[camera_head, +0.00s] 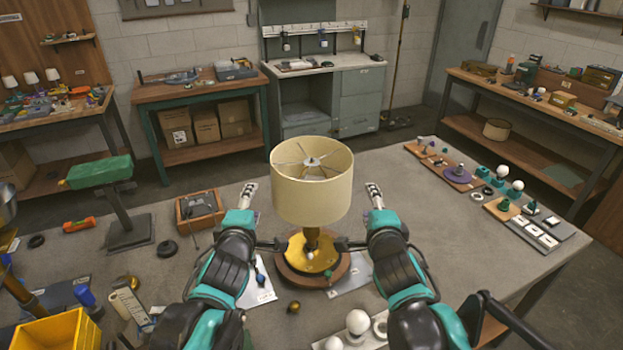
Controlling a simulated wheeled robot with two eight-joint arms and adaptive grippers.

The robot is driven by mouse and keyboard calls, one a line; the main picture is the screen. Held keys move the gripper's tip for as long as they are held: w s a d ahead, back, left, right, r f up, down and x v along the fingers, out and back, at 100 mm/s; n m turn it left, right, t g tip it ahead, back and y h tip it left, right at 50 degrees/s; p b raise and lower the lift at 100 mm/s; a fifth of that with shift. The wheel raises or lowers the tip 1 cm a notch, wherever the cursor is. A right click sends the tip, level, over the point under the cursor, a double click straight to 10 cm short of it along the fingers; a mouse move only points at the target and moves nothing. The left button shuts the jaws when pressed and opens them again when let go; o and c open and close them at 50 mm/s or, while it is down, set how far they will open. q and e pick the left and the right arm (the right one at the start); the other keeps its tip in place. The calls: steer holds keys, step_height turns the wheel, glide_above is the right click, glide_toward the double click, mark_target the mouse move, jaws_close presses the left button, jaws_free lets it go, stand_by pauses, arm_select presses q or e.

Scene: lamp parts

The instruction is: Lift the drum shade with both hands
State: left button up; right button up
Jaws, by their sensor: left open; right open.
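The cream drum shade (312,194) sits upright on a lamp in the middle of the table. Its open top shows wire spokes meeting at a centre fitting. Below it a brass-coloured stem stands on a round brown and gold base (317,262). My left gripper (249,193) is open, a little to the left of the shade and apart from it. My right gripper (374,193) is open, a little to the right of the shade and apart from it. The upper part of the stem is hidden inside the shade.
A wooden box (200,212) and a green-topped stand (125,215) are on the left. A yellow bin (55,335) is at the front left. White bulbs (357,321) lie in front. Trays of small parts (458,176) line the right edge.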

arm_select(q)
steer(key=d+x, duration=0.1)
steer(key=x, duration=1.2)
steer(key=shift+d, duration=0.25)
arm_select(e)
steer(key=a+x, duration=0.1)
steer(key=x, duration=1.2)
steer(key=shift+a, duration=0.25)
arm_select(q)
steer(key=shift+w+f, duration=0.15)
steer(key=shift+w, duration=0.05)
arm_select(e)
steer(key=shift+w+f, duration=0.15)
steer(key=shift+w, duration=0.05)
arm_select(q)
steer(key=shift+d, duration=0.4)
arm_select(e)
steer(key=shift+a, duration=0.4)
arm_select(q)
steer(key=shift+d, duration=0.1)
